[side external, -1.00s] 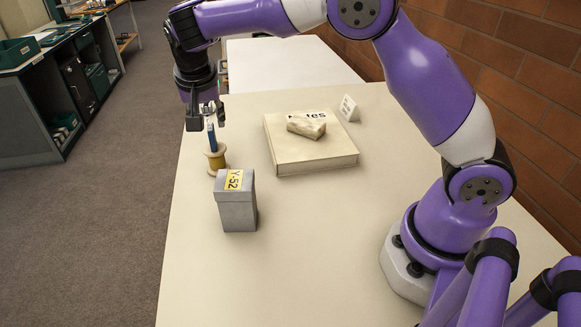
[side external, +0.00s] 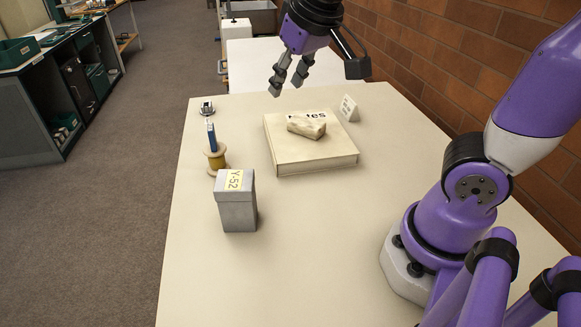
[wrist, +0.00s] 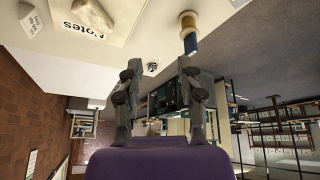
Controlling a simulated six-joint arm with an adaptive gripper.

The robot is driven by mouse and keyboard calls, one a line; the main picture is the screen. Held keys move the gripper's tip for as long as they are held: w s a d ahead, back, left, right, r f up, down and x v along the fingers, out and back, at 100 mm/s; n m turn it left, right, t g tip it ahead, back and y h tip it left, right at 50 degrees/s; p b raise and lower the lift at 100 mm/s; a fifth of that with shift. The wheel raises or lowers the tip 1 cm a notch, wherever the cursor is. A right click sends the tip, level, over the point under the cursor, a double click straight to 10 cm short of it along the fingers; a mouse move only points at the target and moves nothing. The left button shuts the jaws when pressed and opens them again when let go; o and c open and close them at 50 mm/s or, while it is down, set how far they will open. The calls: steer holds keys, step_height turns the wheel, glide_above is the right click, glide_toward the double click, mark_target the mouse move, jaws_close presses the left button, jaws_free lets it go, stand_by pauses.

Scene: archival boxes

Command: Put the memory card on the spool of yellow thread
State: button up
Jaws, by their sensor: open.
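The spool of yellow thread (side external: 217,161) stands upright near the table's left edge, behind the grey box. The blue memory card (side external: 211,136) stands on edge on top of the spool. In the wrist view the spool (wrist: 187,22) and the card (wrist: 190,44) show upside down at the top. My gripper (side external: 285,88) is open and empty, raised in the air above the far part of the table, to the right of the spool and well apart from it. Its two fingers (wrist: 162,100) show apart in the wrist view with nothing between them.
A grey lidded box (side external: 237,205) labelled Y-52 stands in front of the spool. A flat box marked Notes (side external: 310,158) bears a pale stone-like block (side external: 306,125). A small folded card (side external: 349,108) stands behind it. A small metallic object (side external: 206,108) sits behind the spool.

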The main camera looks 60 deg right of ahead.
steer(key=s+a+f+n+y, duration=0.1)
steer(key=s+a+f+n, duration=0.1)
steer(key=s+f, duration=0.2)
steer(key=s, duration=0.3)
steer(key=shift+s+f+n+y, duration=0.3)
steer(key=shift+s+f, duration=0.1)
